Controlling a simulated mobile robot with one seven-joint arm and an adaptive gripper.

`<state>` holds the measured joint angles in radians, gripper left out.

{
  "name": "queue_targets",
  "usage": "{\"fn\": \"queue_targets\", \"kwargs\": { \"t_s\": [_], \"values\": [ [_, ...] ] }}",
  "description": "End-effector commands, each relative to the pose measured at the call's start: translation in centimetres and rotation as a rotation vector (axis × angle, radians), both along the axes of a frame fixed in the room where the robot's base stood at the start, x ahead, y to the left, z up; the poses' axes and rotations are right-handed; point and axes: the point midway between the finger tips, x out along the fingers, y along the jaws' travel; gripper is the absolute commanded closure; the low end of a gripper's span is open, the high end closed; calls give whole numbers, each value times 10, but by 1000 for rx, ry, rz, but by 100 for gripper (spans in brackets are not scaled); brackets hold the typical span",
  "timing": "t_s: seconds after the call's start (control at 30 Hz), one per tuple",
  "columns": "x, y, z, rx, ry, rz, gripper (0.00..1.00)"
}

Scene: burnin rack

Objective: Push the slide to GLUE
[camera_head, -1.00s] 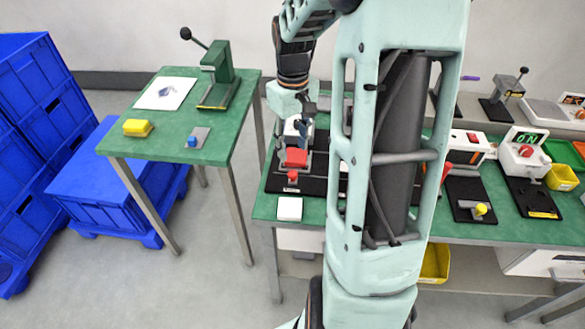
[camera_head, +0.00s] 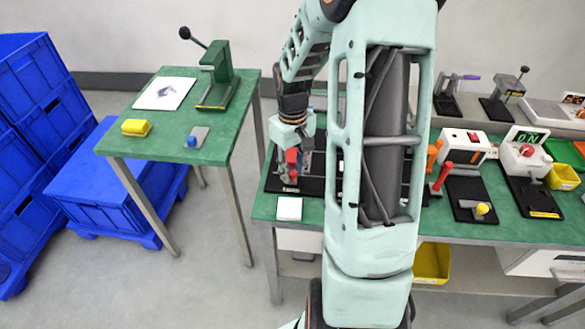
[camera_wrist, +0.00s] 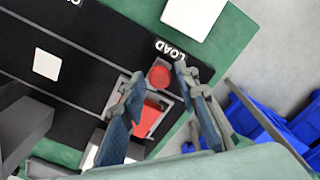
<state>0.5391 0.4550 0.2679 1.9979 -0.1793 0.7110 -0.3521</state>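The slide is a small grey carriage with a red block (camera_wrist: 150,115) and a round red knob (camera_wrist: 160,75), on a black track plate (camera_wrist: 75,75) in the wrist view. It stands at the end marked LOAD (camera_wrist: 173,48). In the head view the red block (camera_head: 292,156) is partly hidden by my gripper. My gripper (camera_wrist: 159,76) is open, its two blue-padded fingers on either side of the knob and block. I cannot tell whether a finger touches them. Another label is cut off at the top edge of the wrist view; GLUE is not readable.
A white square pad (camera_head: 289,208) lies on the bench beside the plate's near end. A white square (camera_wrist: 46,64) lies along the track. My arm hides the middle of the bench in the head view. A red-handled fixture (camera_head: 441,177) stands farther right.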

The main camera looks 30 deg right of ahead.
Motion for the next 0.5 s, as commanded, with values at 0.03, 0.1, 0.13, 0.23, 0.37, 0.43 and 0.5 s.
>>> {"fn": "queue_targets", "kwargs": {
  "t_s": [0.03, 0.1, 0.13, 0.23, 0.37, 0.43, 0.5],
  "values": [
    [0, 0, 0, 0, 0, 0, 79],
    [0, 0, 0, 0, 0, 0, 87],
    [0, 0, 0, 0, 0, 0, 90],
    [0, 0, 0, 0, 0, 0, 100],
    [0, 0, 0, 0, 0, 0, 100],
    [0, 0, 0, 0, 0, 0, 100],
    [0, -1, 1, 0, 0, 0, 100]
  ]
}}
